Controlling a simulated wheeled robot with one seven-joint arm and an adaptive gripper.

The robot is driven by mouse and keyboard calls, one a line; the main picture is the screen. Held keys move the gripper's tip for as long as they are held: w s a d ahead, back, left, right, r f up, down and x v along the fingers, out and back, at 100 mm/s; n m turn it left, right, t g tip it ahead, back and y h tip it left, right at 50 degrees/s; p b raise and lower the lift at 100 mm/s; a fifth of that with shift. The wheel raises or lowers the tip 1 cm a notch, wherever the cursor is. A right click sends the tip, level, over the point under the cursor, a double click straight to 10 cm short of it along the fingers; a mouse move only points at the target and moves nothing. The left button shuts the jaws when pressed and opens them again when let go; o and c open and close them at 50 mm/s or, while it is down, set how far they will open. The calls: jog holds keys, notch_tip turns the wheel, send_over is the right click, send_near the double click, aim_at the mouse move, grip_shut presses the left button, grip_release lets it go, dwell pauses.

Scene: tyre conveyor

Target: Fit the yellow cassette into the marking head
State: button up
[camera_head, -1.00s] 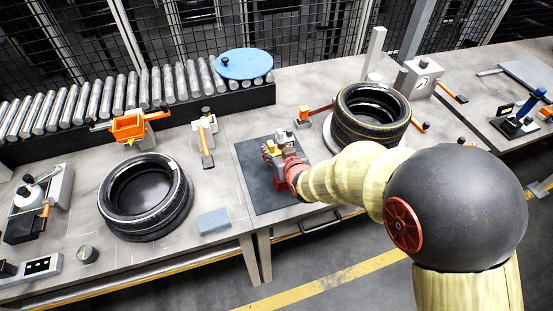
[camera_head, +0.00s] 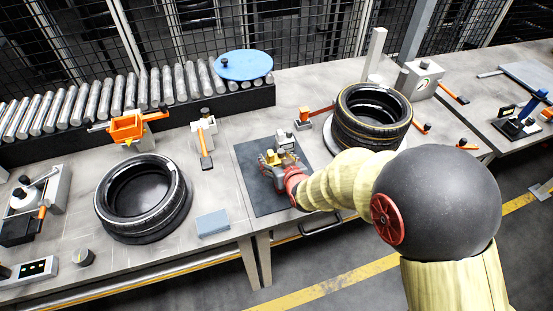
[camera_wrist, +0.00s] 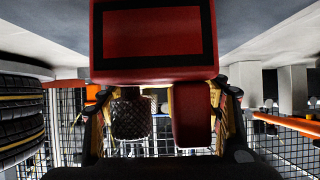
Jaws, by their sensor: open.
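My gripper (camera_head: 277,163) is low over the dark mat (camera_head: 262,197) at the middle of the bench, with its jaws open. Small yellow parts (camera_head: 269,157), perhaps the yellow cassette, show at its fingertips; I cannot tell whether they touch. A small grey-white device (camera_head: 285,140) stands just beyond on the mat. In the wrist view my gripper's two fingers (camera_wrist: 162,108) stand apart at either side. I cannot tell which part is the marking head.
A tyre (camera_head: 145,195) lies left, and stacked tyres (camera_head: 372,112) stand right of my gripper. An orange holder (camera_head: 128,127), a lever stand (camera_head: 204,130) and a grey-blue block (camera_head: 213,222) are to the left. A roller conveyor (camera_head: 130,92) runs behind.

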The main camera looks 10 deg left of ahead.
jog(key=shift+r, duration=0.2)
jog(key=shift+s+d+r+p, duration=0.15)
jog(key=shift+s+d+p, duration=0.05)
jog(key=shift+s+p, duration=0.1)
jog(key=p+v, duration=0.3)
jog(key=v, duration=0.8)
jog(key=shift+d+r, duration=0.1)
jog(key=shift+d, duration=0.05)
